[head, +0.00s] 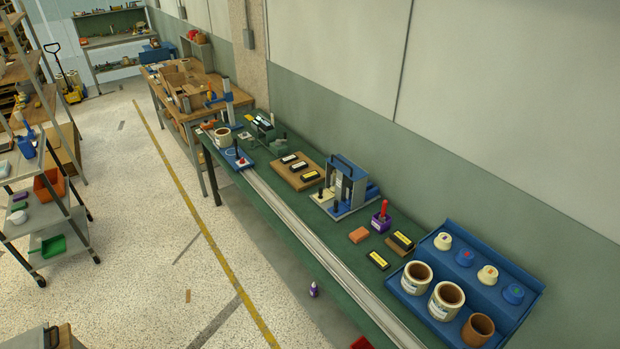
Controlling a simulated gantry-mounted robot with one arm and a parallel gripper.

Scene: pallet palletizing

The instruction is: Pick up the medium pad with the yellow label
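Several dark pads with coloured labels are on the green workbench (270,200). One yellow-labelled pad (310,177) lies on a wooden board (283,174), in a row with two white-labelled pads, a farther one (290,158) and a middle one (298,167). Another yellow-labelled pad (377,260) lies on the bench near the blue tray. A third yellow-labelled block (402,240) sits close behind it, on or against a brown block. I cannot tell which one is the medium pad. I cannot make out my gripper in this view.
A blue tray (536,287) holds cups and knobs at the right. A blue-grey fixture (347,187) and a purple block with a red handle (381,220) stand mid-bench, near an orange block (358,235). A pale rail (300,225) runs along the front edge.

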